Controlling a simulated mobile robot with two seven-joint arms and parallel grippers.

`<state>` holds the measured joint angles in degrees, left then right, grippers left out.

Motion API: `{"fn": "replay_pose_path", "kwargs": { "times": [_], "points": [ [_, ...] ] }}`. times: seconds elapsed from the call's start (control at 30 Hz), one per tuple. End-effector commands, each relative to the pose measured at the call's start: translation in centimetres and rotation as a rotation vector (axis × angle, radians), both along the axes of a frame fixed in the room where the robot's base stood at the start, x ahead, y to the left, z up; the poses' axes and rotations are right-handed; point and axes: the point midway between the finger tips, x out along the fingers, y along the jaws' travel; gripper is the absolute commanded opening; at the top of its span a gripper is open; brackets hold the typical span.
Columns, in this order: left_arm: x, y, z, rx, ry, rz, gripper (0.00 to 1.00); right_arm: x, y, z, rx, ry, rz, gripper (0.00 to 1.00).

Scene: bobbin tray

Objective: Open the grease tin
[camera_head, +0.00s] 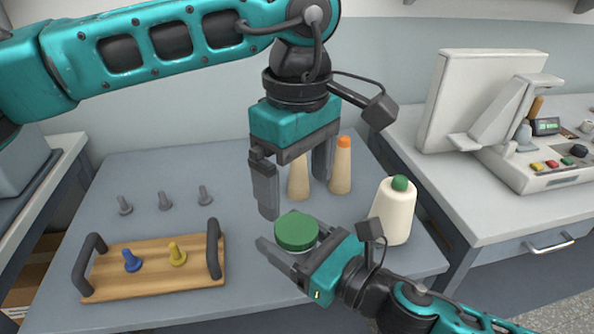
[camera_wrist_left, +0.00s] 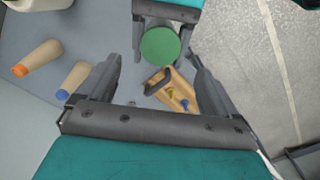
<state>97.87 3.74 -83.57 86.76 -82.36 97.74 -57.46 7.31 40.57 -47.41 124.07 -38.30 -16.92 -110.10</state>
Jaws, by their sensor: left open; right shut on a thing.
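The grease tin has a round green lid (camera_head: 296,231); a little of its pale body shows below the lid. The lid also shows in the left wrist view (camera_wrist_left: 160,46). My right gripper (camera_head: 300,245) is shut on the tin at table height, its fingers on either side of the body. My left gripper (camera_head: 295,192) is open and empty above the tin, fingers pointing down. In the left wrist view its fingers (camera_wrist_left: 152,78) stand apart, with the green lid seen beyond the gap. The lid sits on the tin.
A wooden tray (camera_head: 150,284) with two dark handles holds a blue and a yellow peg at left. Two tan cones (camera_head: 340,172) stand behind the tin. A cream bottle (camera_head: 394,214) with a green top stands close right.

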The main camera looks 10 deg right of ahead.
Motion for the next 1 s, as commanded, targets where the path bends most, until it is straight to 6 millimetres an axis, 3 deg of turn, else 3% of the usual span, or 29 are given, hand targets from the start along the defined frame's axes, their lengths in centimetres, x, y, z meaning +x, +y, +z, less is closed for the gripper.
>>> {"fn": "replay_pose_path", "kwargs": {
  "times": [0.13,0.33,0.73,1.0],
  "points": [
    [0.0,0.0,0.6,-0.001,-0.001,-0.156,0.93,0.0,0.0,0.1,0.001,-0.002,0.001,0.00],
    [0.0,0.0,0.5,-0.002,0.003,-0.244,0.93,0.0,0.0,0.1,0.001,-0.002,0.001,0.00],
    [-0.1,0.0,-5.2,-0.002,0.005,-0.247,0.93,0.0,0.0,0.1,0.001,-0.002,0.001,0.00],
    [-0.1,0.0,-7.1,-0.001,0.003,-0.247,0.93,0.0,0.0,0.1,0.001,-0.002,0.001,0.00]
  ]
}}
